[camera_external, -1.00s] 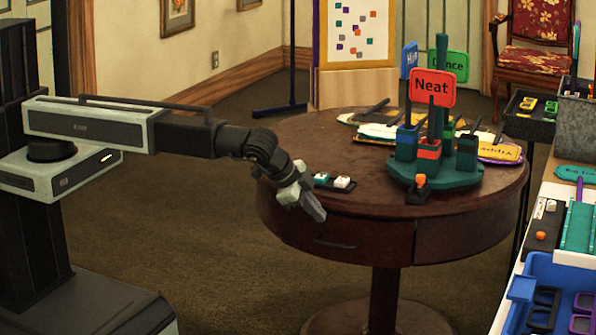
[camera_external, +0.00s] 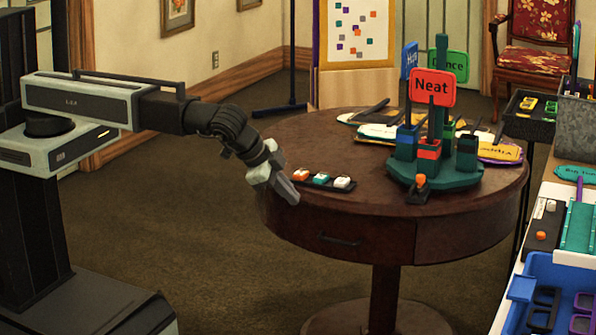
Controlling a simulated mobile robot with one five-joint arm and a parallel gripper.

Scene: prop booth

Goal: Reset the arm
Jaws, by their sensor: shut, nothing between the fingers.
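My gripper (camera_external: 288,193) is at the near left edge of the round wooden table (camera_external: 330,227), pointing down and to the right. Its fingers are shut with nothing between them. My arm reaches in from the left and bends down at the wrist. A dark strip with orange, teal and white blocks (camera_external: 321,179) lies on the tabletop just right of my gripper. I cannot tell whether the fingers touch the table edge.
A teal stand with a red "Neat" sign (camera_external: 433,88) and colored holders stands on the table's right half. Paddle-like signs (camera_external: 378,131) lie behind it. A blue crate (camera_external: 519,290) is at the lower right. Open carpet (camera_external: 180,215) lies left of the table.

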